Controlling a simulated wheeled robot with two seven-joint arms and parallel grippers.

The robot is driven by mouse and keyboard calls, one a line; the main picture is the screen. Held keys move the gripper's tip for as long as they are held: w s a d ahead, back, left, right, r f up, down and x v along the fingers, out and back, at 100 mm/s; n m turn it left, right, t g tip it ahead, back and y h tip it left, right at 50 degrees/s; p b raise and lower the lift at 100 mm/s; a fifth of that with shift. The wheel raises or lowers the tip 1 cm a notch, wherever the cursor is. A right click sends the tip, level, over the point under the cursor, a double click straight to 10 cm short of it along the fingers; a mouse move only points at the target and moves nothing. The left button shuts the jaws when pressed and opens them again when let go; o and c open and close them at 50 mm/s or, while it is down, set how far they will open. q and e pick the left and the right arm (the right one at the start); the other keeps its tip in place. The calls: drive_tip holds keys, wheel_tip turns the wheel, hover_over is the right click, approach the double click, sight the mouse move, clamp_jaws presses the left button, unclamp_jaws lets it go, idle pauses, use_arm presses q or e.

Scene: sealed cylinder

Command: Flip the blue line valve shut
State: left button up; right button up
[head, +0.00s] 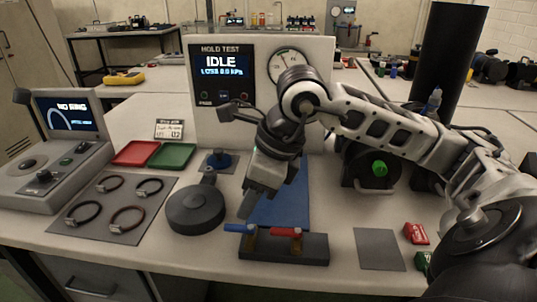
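The valve block (284,250) is a dark bar near the front edge of the bench. The blue line valve (238,228) has a blue lever at the block's left end, lying roughly level and pointing left over a brass body. A red lever (286,232) sits to its right, also lying sideways. My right gripper (247,204) reaches down from the right, its fingertip just above and behind the blue lever, seemingly apart from it. The finger gap is hidden by the viewing angle. My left gripper is out of view.
A hold test panel (221,72) reading IDLE stands behind my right arm. A round dark disc (195,210) lies left of the gripper. A grey mat (124,232) with several rings is farther left. Red (135,152) and green (172,155) trays sit behind it.

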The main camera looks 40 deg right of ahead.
use_arm(q)
drive_tip(key=shift+p, duration=0.4)
use_arm(e)
drive_tip(key=v, duration=1)
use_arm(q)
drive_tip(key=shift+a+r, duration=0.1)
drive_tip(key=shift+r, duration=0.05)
use_arm(e)
drive_tip(key=shift+w, duration=0.1)
